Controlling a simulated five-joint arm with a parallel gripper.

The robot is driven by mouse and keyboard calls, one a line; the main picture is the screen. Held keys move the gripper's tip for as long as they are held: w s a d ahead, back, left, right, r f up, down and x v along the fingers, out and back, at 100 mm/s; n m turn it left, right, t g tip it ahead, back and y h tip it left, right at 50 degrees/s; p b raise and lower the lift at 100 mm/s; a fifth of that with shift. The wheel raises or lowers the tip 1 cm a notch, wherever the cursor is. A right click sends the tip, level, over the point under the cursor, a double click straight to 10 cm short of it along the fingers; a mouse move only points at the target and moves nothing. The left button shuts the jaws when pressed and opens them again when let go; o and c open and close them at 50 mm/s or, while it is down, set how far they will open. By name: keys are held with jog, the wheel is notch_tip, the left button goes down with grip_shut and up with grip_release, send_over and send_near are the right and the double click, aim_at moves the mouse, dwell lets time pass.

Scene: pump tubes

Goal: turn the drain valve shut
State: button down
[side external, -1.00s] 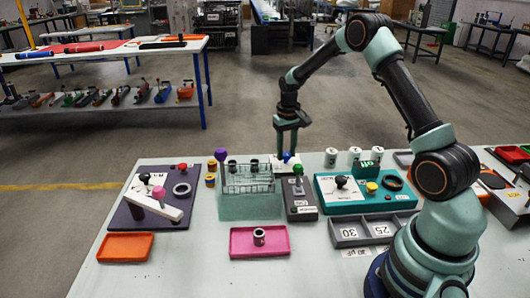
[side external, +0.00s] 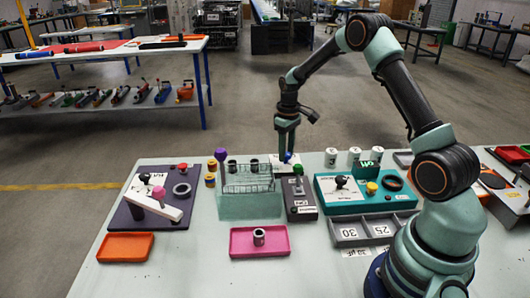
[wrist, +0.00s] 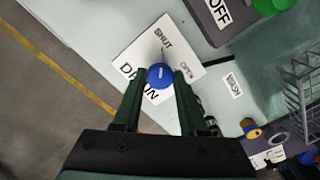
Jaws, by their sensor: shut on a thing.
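The drain valve is a blue round knob (wrist: 160,75) with a short white mark, on a white plate (wrist: 135,50) lettered DRAIN, SHUT and OPEN. In the wrist view the knob sits between the fingertips of my gripper (wrist: 158,80), which is shut on it. A thin pointer seems to run from the knob toward the word SHUT, but it is small. In the side view my gripper (side external: 286,147) points down at the back edge of the table, and a bit of the blue knob (side external: 288,157) shows at its tips.
A dark grey box with a green knob (side external: 298,170) and an OFF label stands close in front of the plate. A wire rack (side external: 248,180) is to its left, and a teal panel (side external: 352,196) to its right. White cylinders (side external: 354,154) stand behind the panel.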

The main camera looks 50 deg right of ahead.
jog(key=shift+c, duration=2.2)
grip_release()
jog(key=shift+r, duration=0.1)
notch_tip(320, 180, up, 12)
